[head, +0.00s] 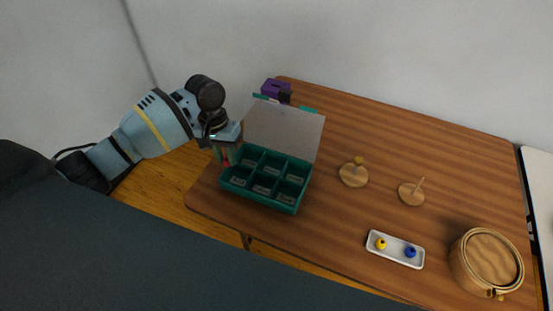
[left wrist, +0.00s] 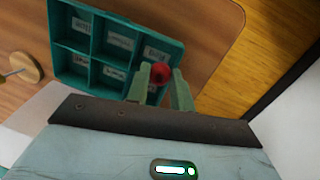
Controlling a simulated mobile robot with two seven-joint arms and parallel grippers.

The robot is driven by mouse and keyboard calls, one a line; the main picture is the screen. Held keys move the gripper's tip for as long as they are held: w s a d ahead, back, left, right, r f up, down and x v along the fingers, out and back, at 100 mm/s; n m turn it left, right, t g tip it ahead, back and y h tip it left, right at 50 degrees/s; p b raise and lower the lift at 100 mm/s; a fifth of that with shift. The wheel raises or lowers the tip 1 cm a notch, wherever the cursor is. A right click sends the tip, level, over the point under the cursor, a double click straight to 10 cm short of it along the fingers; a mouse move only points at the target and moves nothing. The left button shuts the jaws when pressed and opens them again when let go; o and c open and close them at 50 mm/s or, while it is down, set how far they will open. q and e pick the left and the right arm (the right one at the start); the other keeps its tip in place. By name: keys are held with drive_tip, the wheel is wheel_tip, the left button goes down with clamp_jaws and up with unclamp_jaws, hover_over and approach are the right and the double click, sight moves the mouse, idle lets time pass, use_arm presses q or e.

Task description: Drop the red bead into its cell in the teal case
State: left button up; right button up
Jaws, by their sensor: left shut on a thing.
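The teal case (head: 258,200) stands on the table with its pale lid (head: 285,130) raised at the back. It has several labelled cells, and the label words are too small to read. My left gripper (head: 225,160) is shut on the red bead (left wrist: 161,73), which shows between the fingertips in the left wrist view. In the head view the red bead (head: 226,164) is small and partly hidden, at the case's left end. In the left wrist view the gripper (left wrist: 161,78) overlaps a corner cell of the teal case (left wrist: 98,38). The bead's height above that cell is hard to tell.
Two wooden discs with pegs (head: 353,178) (head: 411,195) stand right of the case. A round wooden box (head: 487,262) is at the right. A purple object (head: 276,88) sits behind the lid.

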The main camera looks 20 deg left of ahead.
use_arm(q)
drive_tip(key=shift+f, duration=0.1)
drive_tip(key=o, duration=1)
drive_tip(key=shift+w, duration=0.1)
drive_tip(key=r, duration=0.5)
drive_tip(key=a+r, duration=0.1)
drive_tip(key=r, duration=0.1)
drive_tip(key=shift+w+r+p, duration=0.3)
drive_tip(key=shift+r, duration=0.05)
drive_tip(key=shift+f, duration=0.1)
